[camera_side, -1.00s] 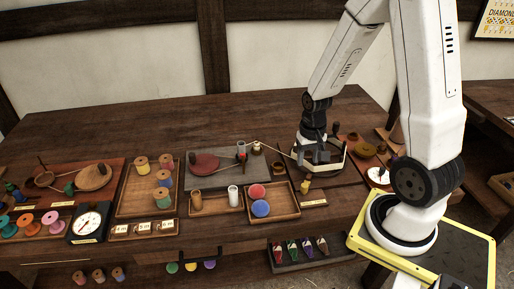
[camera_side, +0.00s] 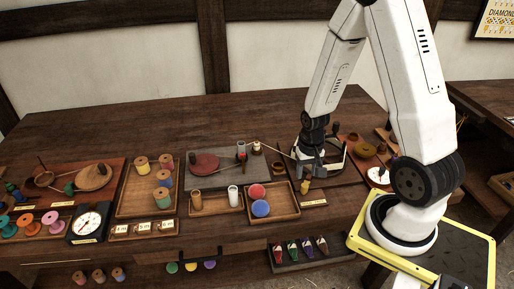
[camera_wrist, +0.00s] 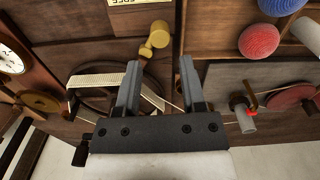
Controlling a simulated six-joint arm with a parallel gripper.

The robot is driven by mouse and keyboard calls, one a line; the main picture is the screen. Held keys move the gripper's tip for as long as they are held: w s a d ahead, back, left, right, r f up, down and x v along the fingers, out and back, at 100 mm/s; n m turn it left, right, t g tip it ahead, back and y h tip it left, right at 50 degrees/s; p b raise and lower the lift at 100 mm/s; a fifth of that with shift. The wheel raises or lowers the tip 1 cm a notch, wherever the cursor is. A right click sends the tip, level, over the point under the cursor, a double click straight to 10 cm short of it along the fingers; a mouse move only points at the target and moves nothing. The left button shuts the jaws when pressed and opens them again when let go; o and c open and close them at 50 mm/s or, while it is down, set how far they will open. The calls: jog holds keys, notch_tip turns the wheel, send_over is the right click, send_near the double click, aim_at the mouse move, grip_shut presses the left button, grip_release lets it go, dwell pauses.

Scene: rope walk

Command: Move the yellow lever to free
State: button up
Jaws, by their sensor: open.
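The yellow lever (camera_side: 305,186) has a yellow knob and stands at the front edge of the dark board on the right part of the bench, in the side view. In the wrist view its yellow knob (camera_wrist: 159,35) shows near the top middle, just beyond my fingertips. A label reading FREE (camera_wrist: 127,2) is cut by the top edge, to the left of the knob. My gripper (camera_wrist: 160,62) is open and empty, its two fingers pointing toward the lever. In the side view my gripper (camera_side: 308,173) hangs low just behind the lever, apart from it as far as I can tell.
A pale band (camera_wrist: 98,80) curves around a dark round part left of my fingers. A wooden tray (camera_side: 287,216) with a red ball (camera_side: 257,191) and a blue ball (camera_side: 261,208) lies left of the lever. A white dial (camera_side: 378,176) stands to the right.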

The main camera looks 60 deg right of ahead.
aim_at(306, 185)
jog(key=shift+f, duration=2.95)
jog(key=shift+s, duration=0.2)
jog(key=shift+s+d, duration=0.65)
jog(key=shift+s, duration=0.3)
jog(key=shift+s+d, duration=0.5)
jog(key=shift+d, duration=0.4)
jog(key=shift+s+d, duration=0.1)
jog(key=shift+d, duration=0.35)
jog(key=shift+a, duration=0.25)
jog(key=shift+r, duration=0.1)
notch_tip(306, 185, up, 7)
